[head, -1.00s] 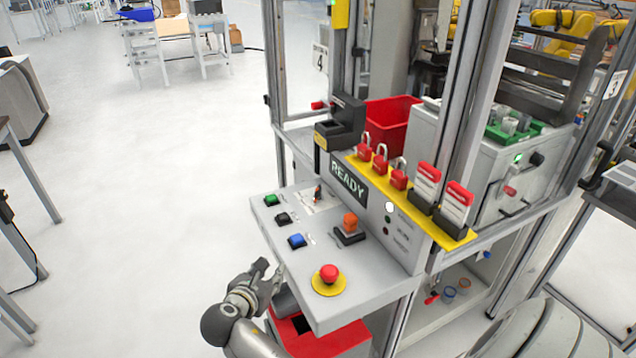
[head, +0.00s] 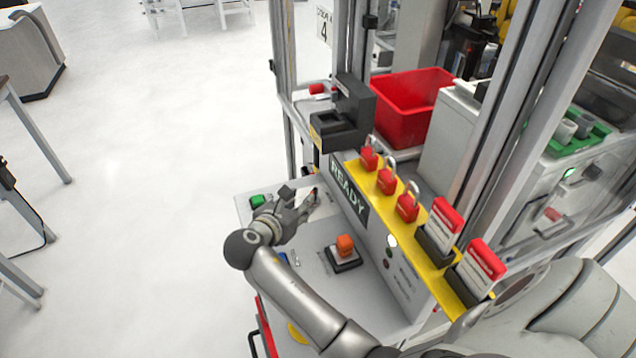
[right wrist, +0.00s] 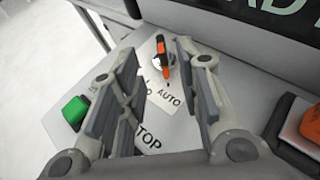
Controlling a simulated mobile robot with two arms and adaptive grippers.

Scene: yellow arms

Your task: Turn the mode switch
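The mode switch is a small knob with an orange and black handle on a white label plate at the back of the grey control panel (head: 385,305). In the right wrist view the mode switch (right wrist: 162,52) stands just beyond and between my fingertips, with "AUTO" printed beside it. In the head view the mode switch (head: 314,196) shows beside my fingers. My right gripper (head: 300,200) is over the panel, its fingers apart and empty; the wrist view shows the open fingers (right wrist: 158,62) too. My left gripper is not in view.
A green button (head: 257,201) is left of the gripper, and an orange switch (head: 345,245) is to its right. The READY display (head: 348,192) rises behind the panel. Red padlocks (head: 387,181) stand on a yellow ledge. A black holder (head: 345,115) overhangs the panel's back.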

